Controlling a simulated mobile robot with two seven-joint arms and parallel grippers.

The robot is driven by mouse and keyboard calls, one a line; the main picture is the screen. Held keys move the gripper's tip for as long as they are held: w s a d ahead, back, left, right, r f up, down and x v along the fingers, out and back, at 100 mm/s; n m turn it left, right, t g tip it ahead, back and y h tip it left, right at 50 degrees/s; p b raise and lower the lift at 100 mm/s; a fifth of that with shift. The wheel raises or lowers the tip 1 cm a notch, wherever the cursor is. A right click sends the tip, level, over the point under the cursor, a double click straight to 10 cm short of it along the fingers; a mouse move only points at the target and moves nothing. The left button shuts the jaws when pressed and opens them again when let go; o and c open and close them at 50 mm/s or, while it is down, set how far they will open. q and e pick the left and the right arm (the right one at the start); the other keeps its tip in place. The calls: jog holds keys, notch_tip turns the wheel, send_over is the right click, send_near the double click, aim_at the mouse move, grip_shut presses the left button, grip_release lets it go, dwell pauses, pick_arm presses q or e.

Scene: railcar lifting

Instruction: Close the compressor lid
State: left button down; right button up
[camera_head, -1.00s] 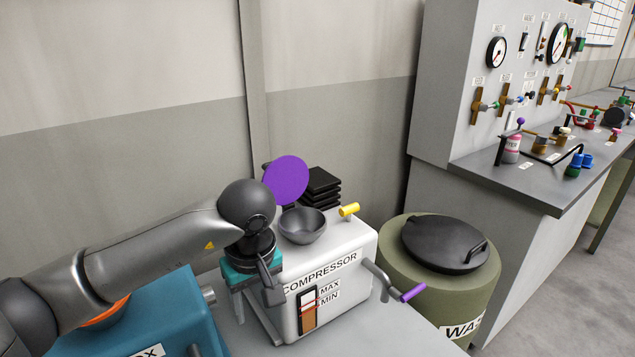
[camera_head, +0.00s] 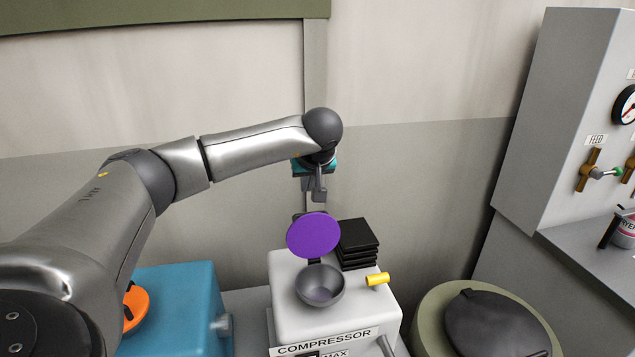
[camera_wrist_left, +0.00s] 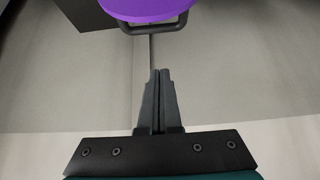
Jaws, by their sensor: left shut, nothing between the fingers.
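The compressor (camera_head: 283,272) is a white box with a dark grey bowl-shaped opening (camera_head: 320,287) on top. Its purple round lid (camera_head: 314,236) stands open, tilted up behind the bowl. My left gripper (camera_head: 318,197) is above and just behind the lid, pointing down, apart from it. In the left wrist view, the left fingertips (camera_wrist_left: 159,74) are shut together and empty. The purple lid (camera_wrist_left: 150,8) and its dark handle bar (camera_wrist_left: 155,28) show at the top of that view, beyond the fingertips. My right gripper is not in view.
A stack of black plates (camera_head: 358,243) sits on the compressor behind the bowl, beside a yellow knob (camera_head: 377,279). A blue box (camera_head: 180,300) stands left. An olive barrel with a black cover (camera_head: 495,325) is right. The wall is close behind.

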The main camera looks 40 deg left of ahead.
aim_at(312, 231)
pick_arm(q)
jog(key=shift+w+f+p, duration=0.15)
jog(key=shift+f+p, duration=0.4)
jog(key=shift+f, duration=2.25)
